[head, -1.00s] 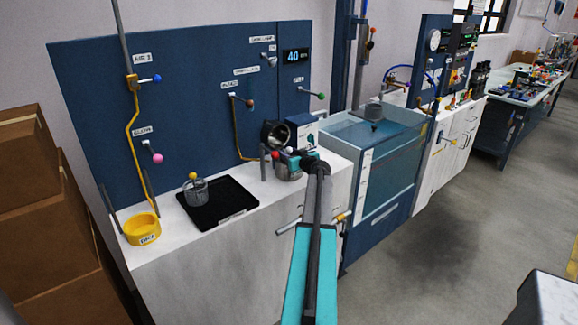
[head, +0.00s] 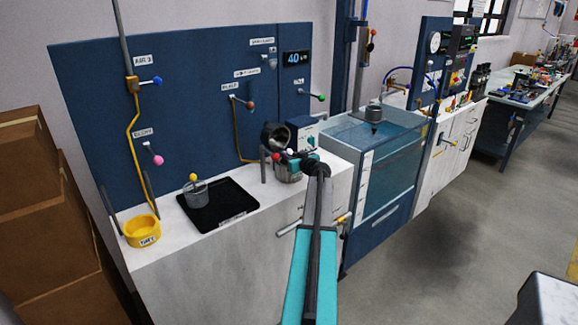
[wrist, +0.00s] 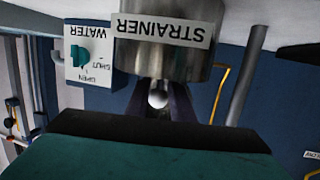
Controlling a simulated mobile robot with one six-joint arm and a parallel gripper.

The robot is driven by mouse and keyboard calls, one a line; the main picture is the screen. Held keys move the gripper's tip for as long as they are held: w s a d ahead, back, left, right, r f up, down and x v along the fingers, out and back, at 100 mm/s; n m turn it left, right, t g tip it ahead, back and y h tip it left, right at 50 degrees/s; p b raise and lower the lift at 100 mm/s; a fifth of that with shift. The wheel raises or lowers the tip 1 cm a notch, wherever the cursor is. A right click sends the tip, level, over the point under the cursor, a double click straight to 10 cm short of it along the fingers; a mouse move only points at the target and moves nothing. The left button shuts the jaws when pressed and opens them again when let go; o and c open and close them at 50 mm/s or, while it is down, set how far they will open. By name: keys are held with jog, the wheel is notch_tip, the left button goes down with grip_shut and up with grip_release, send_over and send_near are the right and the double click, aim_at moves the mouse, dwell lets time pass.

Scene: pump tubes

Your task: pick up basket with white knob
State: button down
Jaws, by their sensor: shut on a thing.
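A white knob (wrist: 158,97) sits between the dark fingers of my gripper (wrist: 160,100) in the wrist view. The fingers are shut on it. Just behind is a metal cylinder (wrist: 140,65) labelled STRAINER, upside down in this view. The head view shows my gripper (head: 303,160) at the metal strainer pot (head: 288,174) on the white counter, with a red knob (head: 276,156) beside it. The body of the basket below the white knob is hidden; I cannot tell whether it sits inside the strainer.
A basket with a yellow knob (head: 194,188) stands on a black tray (head: 232,200) to the left. A yellow ring-shaped container (head: 142,232) is at the counter's left end. A water tank (head: 378,170) stands right. A WATER switch box (wrist: 88,62) is close to my gripper.

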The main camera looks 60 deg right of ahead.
jog(key=shift+r, duration=0.1)
jog(key=shift+r+b, duration=1)
jog(key=shift+r, duration=3.95)
